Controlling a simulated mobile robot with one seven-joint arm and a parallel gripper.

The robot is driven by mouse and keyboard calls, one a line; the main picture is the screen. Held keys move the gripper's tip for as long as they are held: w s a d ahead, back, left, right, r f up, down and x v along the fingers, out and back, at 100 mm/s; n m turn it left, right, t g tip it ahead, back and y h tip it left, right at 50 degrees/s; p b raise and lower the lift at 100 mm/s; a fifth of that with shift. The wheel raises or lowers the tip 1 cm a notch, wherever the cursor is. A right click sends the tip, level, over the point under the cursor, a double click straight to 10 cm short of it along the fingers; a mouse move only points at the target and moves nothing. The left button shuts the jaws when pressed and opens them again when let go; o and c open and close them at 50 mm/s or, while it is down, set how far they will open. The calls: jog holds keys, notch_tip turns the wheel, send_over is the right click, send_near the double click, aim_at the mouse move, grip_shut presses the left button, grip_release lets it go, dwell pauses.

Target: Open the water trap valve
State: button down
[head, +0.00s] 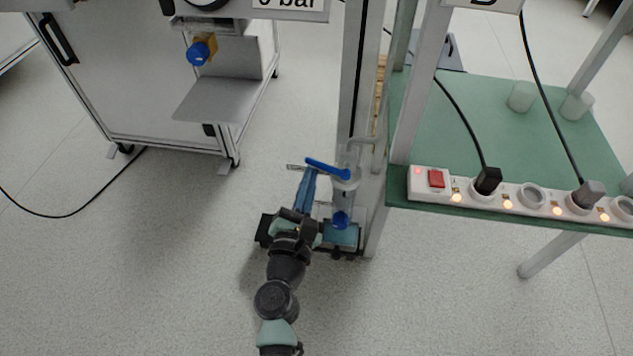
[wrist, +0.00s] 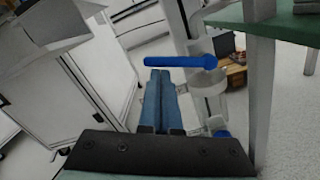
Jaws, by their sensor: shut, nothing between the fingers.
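The water trap valve has a blue lever handle (head: 328,168), set on a pale cylindrical body (head: 346,180) beside a grey upright post. In the wrist view the blue handle (wrist: 180,62) lies nearly level across the picture, just beyond my fingertips. My gripper (head: 309,171) has long blue fingers, shut together and empty. In the wrist view its fingertips (wrist: 160,72) are just below the handle's left half; I cannot tell whether they touch it. A round blue part (head: 340,219) sits below the valve body.
A green table (head: 480,110) with a white power strip (head: 520,196) stands to the right. A grey cabinet (head: 140,90) with a small shelf (head: 215,100) and a blue knob (head: 198,54) stands at the back left. Floor to the left is clear except for a black cable (head: 75,212).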

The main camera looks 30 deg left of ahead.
aim_at(321, 167)
jog(key=r+m, duration=0.1)
jog(key=m, duration=0.2)
jog(key=d+r+m+p, duration=0.1)
jog(key=r+m, duration=0.1)
jog(key=d+r+m+p, duration=0.1)
jog(key=m, duration=0.2)
jog(key=shift+w+r+m+h, duration=0.2)
jog(key=shift+w+m+h, duration=0.1)
jog(key=shift+w+h, duration=0.1)
jog(key=shift+w+d+r+p, duration=0.1)
jog(key=shift+d+r+p, duration=0.2)
jog(key=shift+d, duration=0.2)
jog(key=shift+w+d+r+p, duration=0.1)
jog(key=shift+d+r+p, duration=0.1)
jog(key=shift+d+p, duration=0.25)
jog(key=shift+d, duration=0.2)
